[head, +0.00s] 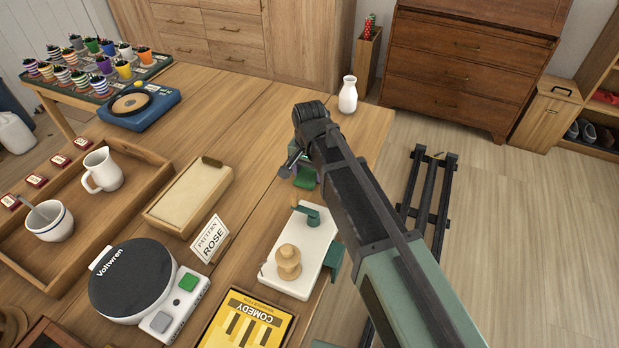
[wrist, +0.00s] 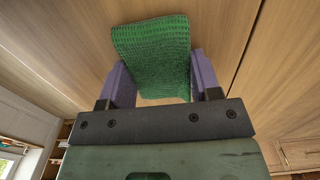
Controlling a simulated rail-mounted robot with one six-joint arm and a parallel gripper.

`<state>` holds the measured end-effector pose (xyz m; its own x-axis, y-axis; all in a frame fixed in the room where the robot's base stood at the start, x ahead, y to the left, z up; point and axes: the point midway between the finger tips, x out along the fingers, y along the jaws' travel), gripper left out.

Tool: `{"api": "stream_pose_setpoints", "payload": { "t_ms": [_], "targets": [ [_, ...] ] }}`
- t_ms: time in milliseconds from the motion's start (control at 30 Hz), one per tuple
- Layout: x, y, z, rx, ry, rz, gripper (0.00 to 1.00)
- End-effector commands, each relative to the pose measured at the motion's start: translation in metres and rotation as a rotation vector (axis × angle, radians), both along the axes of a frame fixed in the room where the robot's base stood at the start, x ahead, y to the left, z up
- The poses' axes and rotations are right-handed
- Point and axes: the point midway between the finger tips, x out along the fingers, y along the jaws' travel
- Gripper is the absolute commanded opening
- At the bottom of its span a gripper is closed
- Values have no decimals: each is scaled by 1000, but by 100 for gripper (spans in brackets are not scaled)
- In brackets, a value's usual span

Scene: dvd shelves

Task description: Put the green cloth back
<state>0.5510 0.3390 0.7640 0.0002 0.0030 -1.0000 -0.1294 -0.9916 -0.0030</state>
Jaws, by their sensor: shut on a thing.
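The green cloth (wrist: 152,55) has a ribbed, woven look and sits between the two purple fingers of my gripper (wrist: 160,80) in the wrist view. The fingers are shut on its sides. In the head view my gripper (head: 291,166) is over the wooden table, with a bit of the green cloth (head: 305,178) showing below the wrist; the arm hides part of this area. Bare wood lies behind the cloth in the wrist view. I cannot tell whether the cloth touches the table.
A white board (head: 296,262) with a wooden knob (head: 288,262) and a green fitting lies nearby. A shallow wooden box (head: 188,196), a Rose card (head: 209,238) and a black round device (head: 132,279) stand left. A white vase (head: 348,95) stands at the back edge.

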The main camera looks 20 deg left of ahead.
Motion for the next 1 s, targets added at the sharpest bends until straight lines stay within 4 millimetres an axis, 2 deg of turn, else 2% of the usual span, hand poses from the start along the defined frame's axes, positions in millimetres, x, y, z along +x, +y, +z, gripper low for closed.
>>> {"api": "stream_pose_setpoints", "payload": {
  "t_ms": [233, 267, 400, 800, 867, 1000],
  "targets": [
    [0, 0, -3, 0, 0, 0, 36],
    [0, 0, -2, 0, 0, 0, 61],
    [0, 0, -1, -1, 0, 0, 82],
    [0, 0, 0, 0, 0, 0, 83],
    [0, 0, 4, 0, 0, 0, 83],
    [0, 0, 26, 0, 0, 0, 83]
  ]
}}
